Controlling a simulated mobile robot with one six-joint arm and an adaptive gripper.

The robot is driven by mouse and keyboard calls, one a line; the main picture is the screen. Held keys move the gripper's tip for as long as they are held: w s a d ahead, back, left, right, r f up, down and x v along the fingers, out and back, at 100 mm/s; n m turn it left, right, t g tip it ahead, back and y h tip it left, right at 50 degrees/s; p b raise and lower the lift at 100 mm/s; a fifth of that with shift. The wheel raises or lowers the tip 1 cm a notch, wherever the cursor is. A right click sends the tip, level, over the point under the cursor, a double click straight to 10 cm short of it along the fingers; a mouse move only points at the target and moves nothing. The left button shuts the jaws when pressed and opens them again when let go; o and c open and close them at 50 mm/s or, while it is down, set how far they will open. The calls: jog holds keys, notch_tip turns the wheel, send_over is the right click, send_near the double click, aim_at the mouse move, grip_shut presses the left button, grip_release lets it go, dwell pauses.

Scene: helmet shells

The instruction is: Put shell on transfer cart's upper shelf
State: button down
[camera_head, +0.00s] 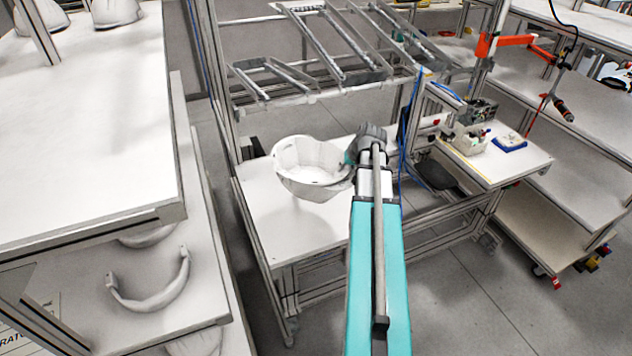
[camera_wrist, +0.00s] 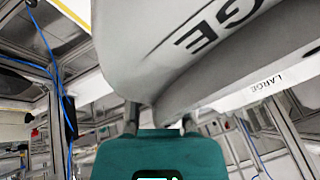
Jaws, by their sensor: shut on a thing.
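A white helmet shell (camera_head: 300,182) is upside down, its open hollow facing up, over the white top of the middle workstation (camera_head: 290,232). My gripper (camera_head: 352,158) is at the shell's right edge and shut on its rim. In the wrist view the shell (camera_wrist: 180,50) fills the upper part, with dark lettering on it, and the fingers (camera_wrist: 160,118) reach its edge. I cannot tell whether the shell touches the top below it. A wheeled unit with white shelves (camera_head: 592,165) stands at the right; I cannot tell if it is the transfer cart.
A white-topped shelf unit (camera_head: 90,150) at the left bears white shells (camera_head: 115,12); a curved white part (camera_head: 150,285) lies on its lower level. A sloped metal rack (camera_head: 330,45) is above the workstation. A side table (camera_head: 500,165) holds a small bin (camera_head: 470,138) and a blue item.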

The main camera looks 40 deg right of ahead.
aim_at(333, 163)
jog(key=w+f+b, duration=0.1)
jog(key=w, duration=0.1)
jog(key=w+d+f+b, duration=0.1)
jog(key=w, duration=0.1)
jog(key=w+f+b, duration=0.1)
jog(key=w, duration=0.2)
jog(key=shift+w+d+f, duration=0.1)
jog(key=shift+d+f, duration=0.05)
jog(key=shift+f, duration=0.1)
jog(key=w+f+b, duration=0.4)
jog(key=f+b, duration=0.1)
jog(key=shift+w+d, duration=0.25)
jog(key=shift+w, duration=0.05)
jog(key=shift+w+f+b, duration=0.2)
jog(key=shift+f+b, duration=0.8)
jog(key=shift+b, duration=0.05)
jog(key=shift+w+f+b, duration=0.2)
jog(key=shift+f+b, duration=0.8)
jog(key=shift+b, duration=0.05)
jog(key=shift+f, duration=0.2)
jog(key=c, duration=0.5)
grip_release()
jog(key=shift+r, duration=0.1)
jog(key=shift+c, duration=0.2)
jog(key=shift+r, duration=0.1)
